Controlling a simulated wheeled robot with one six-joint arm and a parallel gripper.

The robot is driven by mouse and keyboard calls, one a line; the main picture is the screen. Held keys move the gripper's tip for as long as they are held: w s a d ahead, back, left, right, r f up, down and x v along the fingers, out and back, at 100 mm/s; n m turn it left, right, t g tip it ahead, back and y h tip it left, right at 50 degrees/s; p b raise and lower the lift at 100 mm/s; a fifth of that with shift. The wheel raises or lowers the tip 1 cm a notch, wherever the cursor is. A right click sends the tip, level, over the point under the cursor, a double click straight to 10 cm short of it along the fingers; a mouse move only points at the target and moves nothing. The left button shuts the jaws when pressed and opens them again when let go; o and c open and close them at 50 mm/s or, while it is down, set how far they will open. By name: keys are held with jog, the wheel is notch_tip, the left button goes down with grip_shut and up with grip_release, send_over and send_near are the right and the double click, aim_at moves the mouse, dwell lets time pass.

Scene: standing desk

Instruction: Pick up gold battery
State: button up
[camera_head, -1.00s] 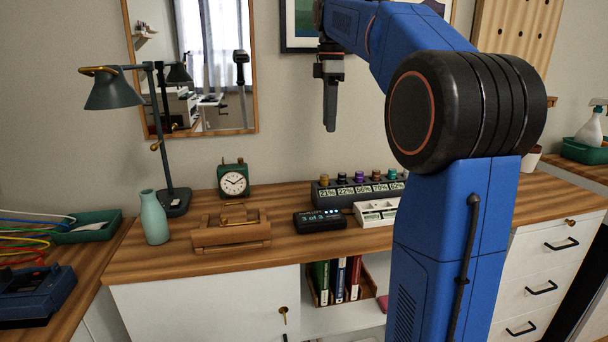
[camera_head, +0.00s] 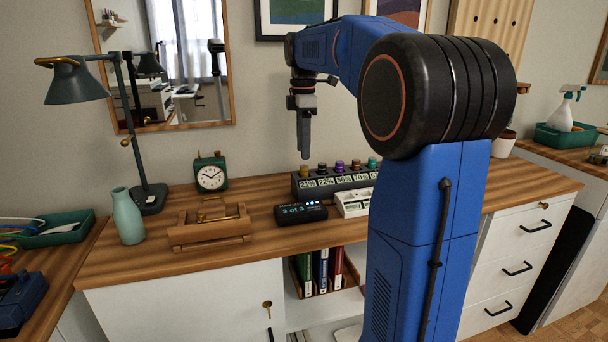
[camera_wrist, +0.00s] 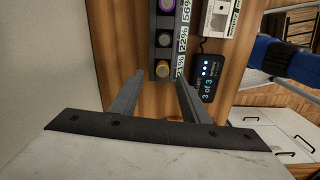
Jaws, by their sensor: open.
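The gold battery (camera_head: 305,172) stands upright at the left end of a dark charger rack (camera_head: 334,185) on the desk, above a 21% label. It shows in the wrist view as a round gold top (camera_wrist: 162,69), in line between my fingertips. My gripper (camera_head: 304,156) points down just above the gold battery in the head view, apart from it. In the wrist view my gripper (camera_wrist: 160,77) has its two fingers spread with nothing between them. Other batteries with dark, purple and teal tops stand in the same row.
A small display reading "3 of 3" (camera_head: 301,213) and a white tray (camera_head: 353,204) lie in front of the rack. A wooden holder (camera_head: 209,232), green clock (camera_head: 211,172), teal vase (camera_head: 128,217) and lamp (camera_head: 150,192) stand to the left.

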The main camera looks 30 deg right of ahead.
aim_at(304, 165)
jog(key=shift+s+f, duration=0.15)
jog(key=shift+f, duration=1.25)
jog(key=shift+s+f, duration=0.1)
jog(key=shift+f, duration=1.25)
jog(key=shift+c, duration=0.4)
grip_shut()
